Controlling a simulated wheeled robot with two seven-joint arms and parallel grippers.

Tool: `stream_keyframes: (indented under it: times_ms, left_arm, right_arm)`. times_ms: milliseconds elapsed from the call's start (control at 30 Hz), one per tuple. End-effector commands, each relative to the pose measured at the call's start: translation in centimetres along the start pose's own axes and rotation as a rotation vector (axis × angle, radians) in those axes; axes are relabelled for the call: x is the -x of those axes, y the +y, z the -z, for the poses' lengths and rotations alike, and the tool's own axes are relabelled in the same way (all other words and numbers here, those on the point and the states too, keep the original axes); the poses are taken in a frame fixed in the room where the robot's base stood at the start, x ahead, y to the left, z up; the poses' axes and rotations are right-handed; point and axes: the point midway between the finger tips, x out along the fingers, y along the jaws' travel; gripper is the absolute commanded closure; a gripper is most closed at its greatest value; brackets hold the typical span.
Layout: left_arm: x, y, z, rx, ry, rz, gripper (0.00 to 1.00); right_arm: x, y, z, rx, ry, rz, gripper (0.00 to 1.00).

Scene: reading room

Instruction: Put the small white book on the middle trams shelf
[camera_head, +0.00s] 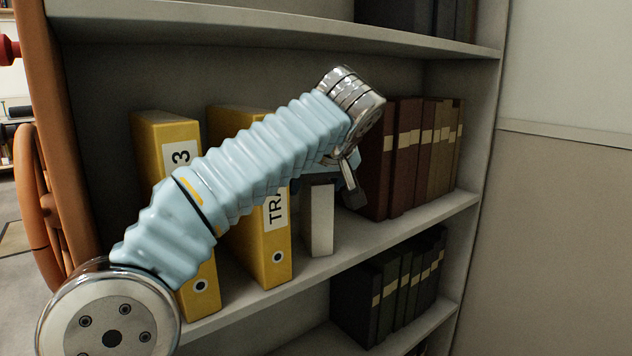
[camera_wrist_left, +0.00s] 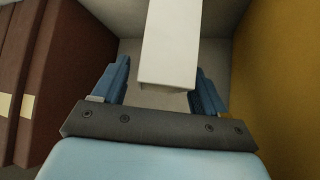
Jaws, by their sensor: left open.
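The small white book (camera_head: 320,219) stands upright on the middle shelf (camera_head: 352,249), between a yellow binder with a partly hidden label "TRA" (camera_head: 271,250) and a row of dark red books (camera_head: 405,158). My left gripper (camera_head: 325,178) is at the top of the white book, mostly hidden behind my wrist in the head view. In the left wrist view, the open fingers (camera_wrist_left: 160,85) lie one to each side of the white book (camera_wrist_left: 170,48), with gaps between. Whether the book touches a finger or bears on the gripper is not clear. My right gripper is not seen.
Another yellow binder (camera_head: 170,142) marked 3 stands at the left. Dark green books (camera_head: 385,287) fill part of the shelf below. The upper shelf board (camera_head: 250,27) runs close above my arm. A wooden wheel (camera_head: 38,205) is at the left edge.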

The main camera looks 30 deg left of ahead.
Motion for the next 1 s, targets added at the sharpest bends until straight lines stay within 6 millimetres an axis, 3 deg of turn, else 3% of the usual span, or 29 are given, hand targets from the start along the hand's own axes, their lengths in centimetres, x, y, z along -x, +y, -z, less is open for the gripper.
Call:
stream_keyframes:
  times_ms: [167,500,600,767,1000]
  left_arm:
    - [1.6,0.1,0.2,0.0,0.001,-0.004,0.28]
    - [9.2,0.1,0.2,-0.002,0.001,-0.004,0.28]
    - [10.7,0.1,0.2,-0.001,0.001,-0.003,0.28]
    - [12.0,0.0,0.1,0.0,0.001,-0.001,0.28]
    - [12.1,0.0,0.1,0.0,0.0,0.0,0.28]
  right_arm:
    - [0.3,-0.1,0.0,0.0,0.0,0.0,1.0]
    - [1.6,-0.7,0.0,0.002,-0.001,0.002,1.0]
    - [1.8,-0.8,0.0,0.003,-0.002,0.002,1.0]
    - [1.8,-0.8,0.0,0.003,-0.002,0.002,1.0]
    - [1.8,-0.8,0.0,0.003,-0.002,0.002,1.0]
